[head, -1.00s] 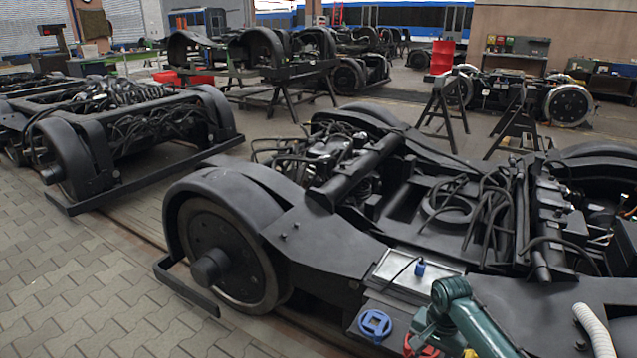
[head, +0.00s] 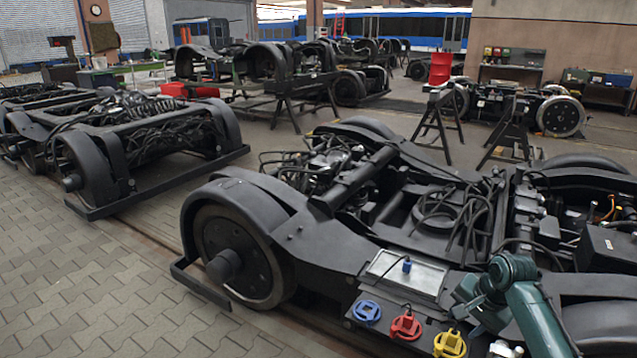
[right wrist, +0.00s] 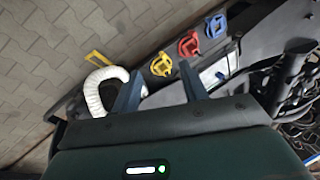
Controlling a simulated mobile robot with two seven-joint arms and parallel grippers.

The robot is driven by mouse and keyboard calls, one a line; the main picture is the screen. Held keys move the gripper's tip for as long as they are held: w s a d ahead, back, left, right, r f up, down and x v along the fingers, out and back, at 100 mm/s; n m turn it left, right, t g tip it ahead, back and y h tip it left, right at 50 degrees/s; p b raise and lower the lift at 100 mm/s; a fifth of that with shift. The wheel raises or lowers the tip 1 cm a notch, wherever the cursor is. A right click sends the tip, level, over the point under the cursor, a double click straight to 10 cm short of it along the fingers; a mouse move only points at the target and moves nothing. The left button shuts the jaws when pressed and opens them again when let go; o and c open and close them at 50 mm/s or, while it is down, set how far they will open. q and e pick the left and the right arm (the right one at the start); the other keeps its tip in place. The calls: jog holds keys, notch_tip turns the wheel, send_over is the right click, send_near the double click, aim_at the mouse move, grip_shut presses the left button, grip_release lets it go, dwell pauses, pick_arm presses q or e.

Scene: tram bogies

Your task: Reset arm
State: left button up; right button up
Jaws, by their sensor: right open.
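My right arm comes in at the lower right of the head view, and its gripper (head: 470,300) is partly hidden by the wrist. In the right wrist view its two fingers (right wrist: 160,90) stand apart with nothing between them. Beyond them are a blue connector (right wrist: 215,26), a red connector (right wrist: 188,44) and a yellow connector (right wrist: 161,64). In the head view the blue (head: 367,311), red (head: 405,326) and yellow (head: 449,343) ones sit in a row on the side of the near bogie (head: 330,245), just left of my gripper. My left gripper is out of view.
A white hose (right wrist: 92,92) curves beside the connectors. A small blue plug (head: 407,265) stands on a light metal plate (head: 388,278). Another bogie (head: 95,165) is at the left, and trestles (head: 437,122) stand behind. The paved floor (head: 110,290) at lower left is clear.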

jog(key=w+d+r+n+t+h+b, duration=0.1)
jog(key=w+d+r+n+t+h, duration=0.1)
jog(key=w+r+n+t, duration=0.5)
jog(key=w+d+r+n+t+h, duration=0.1)
jog(key=w+d+r+n+t, duration=0.2)
jog(key=w+r+n+t, duration=0.5)
jog(key=s+a+f+m+g+y, duration=0.1)
jog(key=s+a+f+g, duration=0.1)
jog(key=s+a+f, duration=0.5)
jog(key=s+a+f+g+y, duration=0.2)
jog(key=s+a+f, duration=0.2)
jog(key=s+f, duration=0.5)
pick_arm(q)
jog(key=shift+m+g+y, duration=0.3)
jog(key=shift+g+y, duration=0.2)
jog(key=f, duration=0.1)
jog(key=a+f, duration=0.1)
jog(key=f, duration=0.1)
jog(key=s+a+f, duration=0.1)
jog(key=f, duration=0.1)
pick_arm(e)
jog(key=s+a+f+g+y, duration=0.1)
jog(key=s+a, duration=0.4)
jog(key=s, duration=0.8)
jog(key=s+a+f+m+g+y, duration=0.1)
jog(key=s+a+f, duration=0.5)
jog(key=s, duration=0.7)
jog(key=shift+f+g, duration=0.2)
jog(key=shift+g, duration=0.7)
